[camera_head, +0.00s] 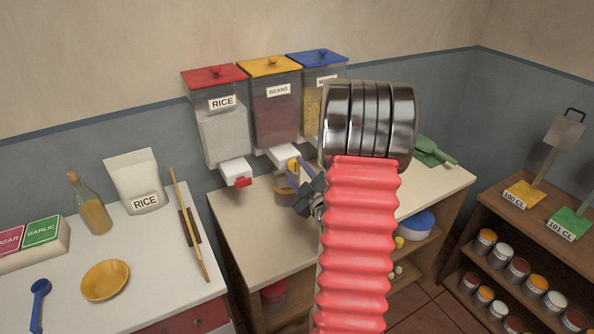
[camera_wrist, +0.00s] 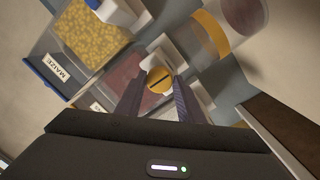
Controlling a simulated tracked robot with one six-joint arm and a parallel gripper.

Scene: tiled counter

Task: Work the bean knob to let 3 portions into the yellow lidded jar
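The bean dispenser (camera_head: 276,115) is clear with a yellow lid and a BEANS label, between the rice and maize ones. Its round yellow knob (camera_head: 293,164) is on the white spout; it also shows, with a dark slot, in the wrist view (camera_wrist: 158,80). My gripper (camera_wrist: 159,82) has one finger on each side of this knob, its tips appearing to press on it. In the head view my gripper (camera_head: 299,184) is partly behind my arm. A jar with a yellow band (camera_wrist: 212,35) stands beneath the spout, partly hidden in the head view (camera_head: 282,192).
The rice dispenser (camera_head: 221,125) and maize dispenser (camera_head: 310,100) flank the bean one. On the left counter stand a bottle (camera_head: 92,207), a rice bag (camera_head: 137,184) and a yellow bowl (camera_head: 105,281). A green scoop (camera_head: 433,153) lies at the right.

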